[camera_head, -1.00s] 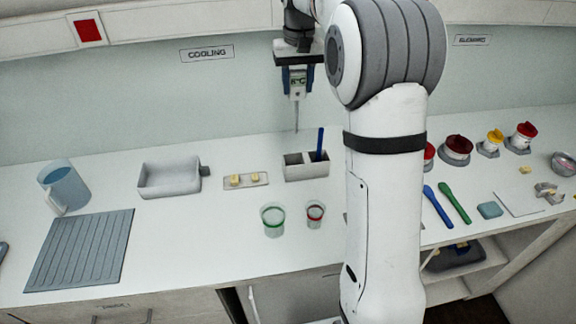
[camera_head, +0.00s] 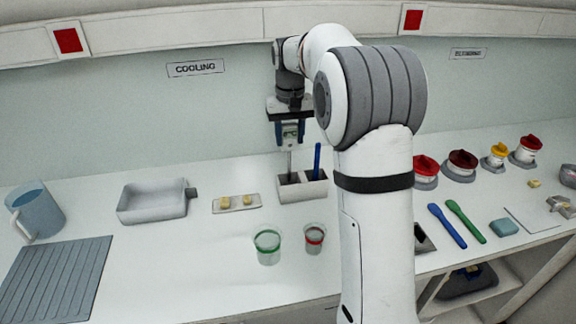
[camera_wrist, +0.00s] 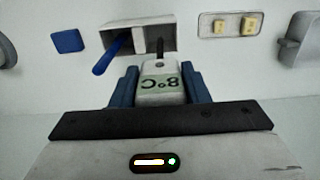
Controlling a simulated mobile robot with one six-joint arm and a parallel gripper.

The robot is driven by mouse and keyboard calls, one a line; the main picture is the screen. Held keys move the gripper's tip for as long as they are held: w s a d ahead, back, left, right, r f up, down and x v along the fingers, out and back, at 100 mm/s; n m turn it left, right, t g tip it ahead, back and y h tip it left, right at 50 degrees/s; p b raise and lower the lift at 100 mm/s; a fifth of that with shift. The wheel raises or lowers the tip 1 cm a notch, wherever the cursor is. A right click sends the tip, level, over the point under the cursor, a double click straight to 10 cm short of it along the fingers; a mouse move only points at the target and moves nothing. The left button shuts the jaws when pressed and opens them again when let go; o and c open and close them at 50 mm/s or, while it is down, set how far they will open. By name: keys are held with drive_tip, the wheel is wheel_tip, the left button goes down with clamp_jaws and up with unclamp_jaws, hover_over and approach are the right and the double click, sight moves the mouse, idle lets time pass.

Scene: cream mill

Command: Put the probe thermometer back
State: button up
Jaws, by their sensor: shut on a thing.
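The probe thermometer (camera_head: 291,131) is white with a small display, and it hangs upright with its thin probe downward. My gripper (camera_head: 290,143) is shut on its body, one blue finger on each side. In the wrist view the thermometer (camera_wrist: 160,69) reads 8°C. The white two-compartment holder (camera_head: 303,194) stands on the counter below. The probe's lower end lines up with the holder's left compartment in the head view and appears to be inside its opening; the depth is unclear. A blue-handled tool (camera_head: 317,160) stands in the right compartment; it also shows in the wrist view (camera_wrist: 108,57).
A small tray (camera_head: 248,207) with two yellowish pieces and a grey basin (camera_head: 152,203) lie left of the holder. The counter between the cups and the ribbed mat (camera_head: 55,275) is clear.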

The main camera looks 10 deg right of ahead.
sight(290, 151)
drive_tip(key=shift+f, duration=2.8)
drive_tip(key=shift+f, duration=0.15)
drive_tip(key=o, duration=0.9)
